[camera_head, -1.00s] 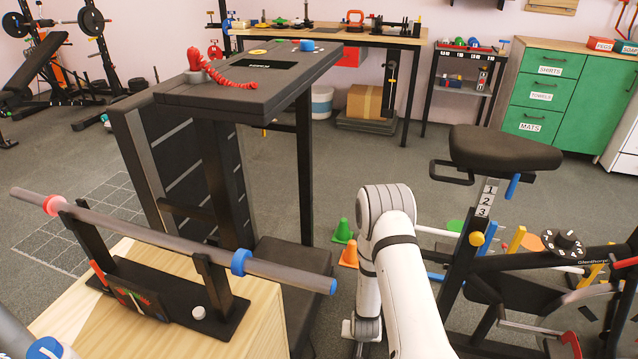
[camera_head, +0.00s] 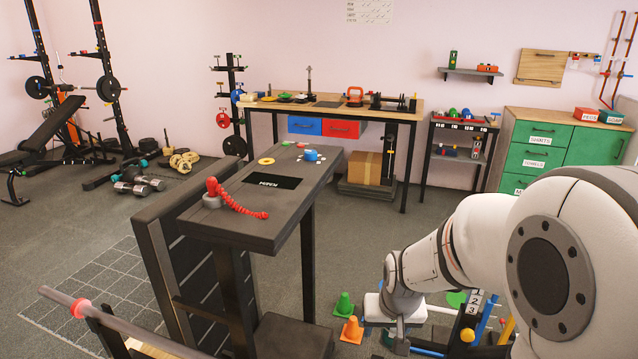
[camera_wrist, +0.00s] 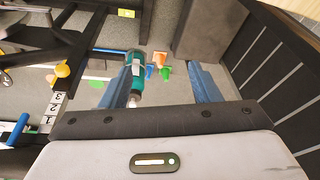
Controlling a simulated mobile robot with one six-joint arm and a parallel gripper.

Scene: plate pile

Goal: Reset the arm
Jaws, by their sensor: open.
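My arm's white links (camera_head: 575,265) fill the lower right of the head view. The wrist end is low at the centre right, and its fingertips are not clear there. In the wrist view my gripper (camera_wrist: 161,85) has two blue fingers spread well apart. A teal and grey tool-like object (camera_wrist: 138,75) shows beside the left finger; I cannot tell whether it touches. Beyond the fingers the floor shows, with a green cone (camera_wrist: 165,70) and an orange cone (camera_wrist: 161,58).
A dark raised table (camera_head: 270,215) with a red flexible item (camera_head: 238,203) stands left of my arm. The green cone (camera_head: 344,304) and orange cone (camera_head: 352,329) stand near my wrist. A workbench (camera_head: 340,110) and green drawers (camera_head: 540,140) line the wall. Open floor lies between.

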